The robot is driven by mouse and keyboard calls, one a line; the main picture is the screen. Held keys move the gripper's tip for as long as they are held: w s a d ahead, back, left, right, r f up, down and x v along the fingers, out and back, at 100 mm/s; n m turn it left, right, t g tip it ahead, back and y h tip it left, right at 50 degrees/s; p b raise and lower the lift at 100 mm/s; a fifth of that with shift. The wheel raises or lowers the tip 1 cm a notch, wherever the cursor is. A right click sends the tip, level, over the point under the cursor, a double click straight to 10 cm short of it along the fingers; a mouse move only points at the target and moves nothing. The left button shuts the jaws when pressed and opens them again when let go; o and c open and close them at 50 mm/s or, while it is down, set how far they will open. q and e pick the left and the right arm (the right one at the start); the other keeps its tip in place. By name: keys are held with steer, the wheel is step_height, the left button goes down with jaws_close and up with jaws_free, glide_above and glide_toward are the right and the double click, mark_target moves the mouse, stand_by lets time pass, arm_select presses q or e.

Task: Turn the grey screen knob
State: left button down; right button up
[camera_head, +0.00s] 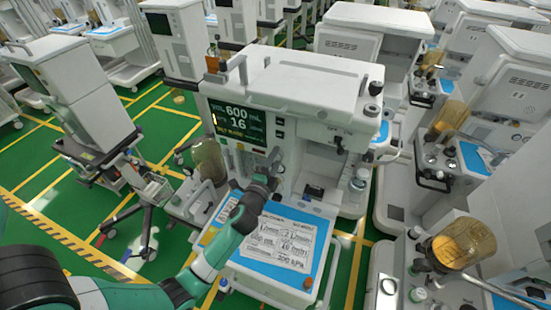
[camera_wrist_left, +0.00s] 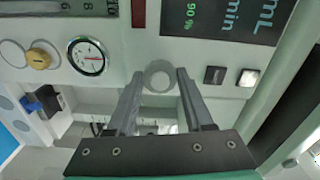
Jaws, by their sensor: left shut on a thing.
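The grey screen knob (camera_wrist_left: 158,76) is a round, pale knob on the white panel, beside the dark screen (camera_wrist_left: 225,18) in the left wrist view. My left gripper (camera_wrist_left: 159,74) reaches up to the panel with one finger on each side of the knob, shut on it. In the head view my left gripper (camera_head: 272,163) is at the front of the central anaesthesia cart (camera_head: 305,85), just below right of its screen (camera_head: 240,122), which reads 600 mL and 16. The knob is hidden there behind the gripper. My right gripper is not in view.
A pressure gauge (camera_wrist_left: 87,57) and a yellow knob (camera_wrist_left: 40,58) sit left of the knob; two square buttons (camera_wrist_left: 215,75) sit right. Other carts stand close around on the green floor.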

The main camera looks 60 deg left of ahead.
arm_select(q)
steer(key=shift+c, duration=1.4)
jaws_free()
steer(key=b+v, duration=0.1)
steer(key=v, duration=1)
steer(key=shift+s+d, duration=0.2)
